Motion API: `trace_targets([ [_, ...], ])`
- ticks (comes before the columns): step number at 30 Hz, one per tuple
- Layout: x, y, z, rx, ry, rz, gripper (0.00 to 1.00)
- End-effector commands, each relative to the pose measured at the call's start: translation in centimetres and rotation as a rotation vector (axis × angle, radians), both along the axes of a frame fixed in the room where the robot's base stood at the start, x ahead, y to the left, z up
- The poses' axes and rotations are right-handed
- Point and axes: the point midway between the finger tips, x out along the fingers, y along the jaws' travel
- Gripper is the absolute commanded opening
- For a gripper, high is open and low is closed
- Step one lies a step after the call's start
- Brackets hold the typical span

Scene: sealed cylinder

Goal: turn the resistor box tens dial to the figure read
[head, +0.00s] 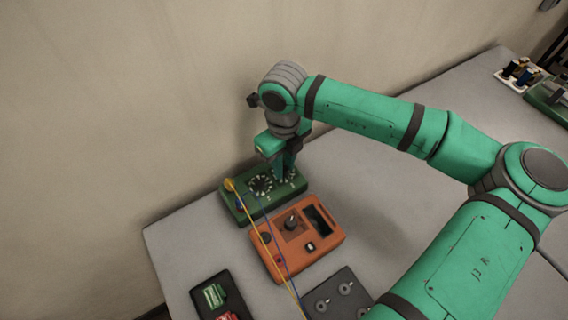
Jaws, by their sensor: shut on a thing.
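The green resistor box (236,206) stands near the far left corner of the table, by the wall. A dial with a pale ring of marks (260,185) shows on its top, left of my gripper. My gripper (287,178) points down over the box's right end and is shut on a dial there. The knob itself is mostly hidden by the fingers; part of its marked ring shows beside them. The figures on both dials are too small to read.
An orange meter (327,243) stands just in front of the box. A dark tray (207,287) with green and red pieces and a dark plate (334,285) lie nearer.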

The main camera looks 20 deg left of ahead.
Motion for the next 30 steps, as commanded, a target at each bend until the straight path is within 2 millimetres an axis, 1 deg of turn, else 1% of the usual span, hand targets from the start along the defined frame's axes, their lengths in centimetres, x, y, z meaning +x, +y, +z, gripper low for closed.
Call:
trace_targets([
  [6,0.01,0.02,0.05,0.0,-0.001,-0.124,0.0],
  [12,0.0,0.04,0.06,0.0,-0.001,-0.193,0.0],
  [27,0.01,0.05,0.07,0.0,-0.001,-0.218,0.0],
  [28,0.01,0.05,0.07,0.0,-0.001,-0.217,0.24],
  [29,0.01,0.05,0.07,0.0,-0.001,-0.217,0.31],
  [30,0.01,0.05,0.07,0.0,-0.001,-0.217,0.4],
])
